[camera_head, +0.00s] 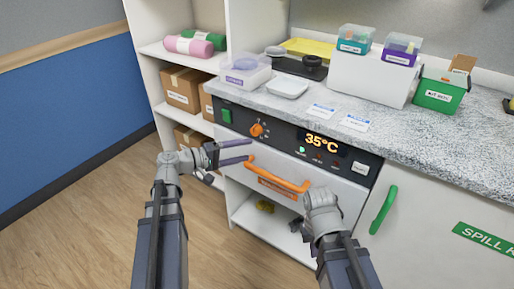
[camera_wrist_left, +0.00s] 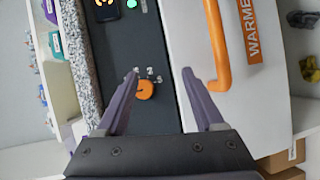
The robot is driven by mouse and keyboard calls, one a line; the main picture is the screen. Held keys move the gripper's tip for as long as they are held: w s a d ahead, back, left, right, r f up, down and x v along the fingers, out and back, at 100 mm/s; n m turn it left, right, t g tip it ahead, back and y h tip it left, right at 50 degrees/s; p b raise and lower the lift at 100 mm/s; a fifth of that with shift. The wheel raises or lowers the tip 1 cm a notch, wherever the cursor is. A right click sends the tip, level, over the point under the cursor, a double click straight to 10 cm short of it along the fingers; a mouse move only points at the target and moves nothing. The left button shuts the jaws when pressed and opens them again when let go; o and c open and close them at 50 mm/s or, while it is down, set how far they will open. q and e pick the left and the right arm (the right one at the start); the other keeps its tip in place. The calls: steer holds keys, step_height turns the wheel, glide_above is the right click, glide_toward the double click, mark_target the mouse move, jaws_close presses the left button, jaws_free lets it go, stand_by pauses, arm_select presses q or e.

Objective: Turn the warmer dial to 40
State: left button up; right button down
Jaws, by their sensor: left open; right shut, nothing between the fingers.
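The warmer's orange dial (camera_head: 257,130) sits on the dark control panel (camera_head: 287,134), right of a green switch. The display (camera_head: 321,142) reads 35°C. In the left wrist view the dial (camera_wrist_left: 145,89) lies between the open fingers, ahead of them, with small marks beside it. My left gripper (camera_head: 249,151) is open and empty, below and left of the dial in the head view; contact with the dial is not visible. My right gripper (camera_head: 307,199) is by the right end of the orange drawer handle (camera_head: 278,176), its fingers mostly hidden; I cannot tell whether it touches the handle.
The orange handle (camera_wrist_left: 222,45) runs close to one left finger in the wrist view. A green switch (camera_head: 226,116) is left of the dial. The speckled counter (camera_head: 300,98) above holds bins and trays. A green cabinet handle (camera_head: 383,210) stands at the right.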

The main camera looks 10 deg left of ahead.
mark_target(253, 132)
arm_select(q)
steer(key=a+r+n+t, duration=0.2)
steer(key=a+t, duration=0.1)
steer(key=a, duration=0.2)
steer(key=shift+r+b+x, duration=0.2)
steer(key=shift+b+x, duration=0.1)
steer(key=shift+x, duration=4)
steer(key=shift+s+d, duration=0.1)
jaws_close()
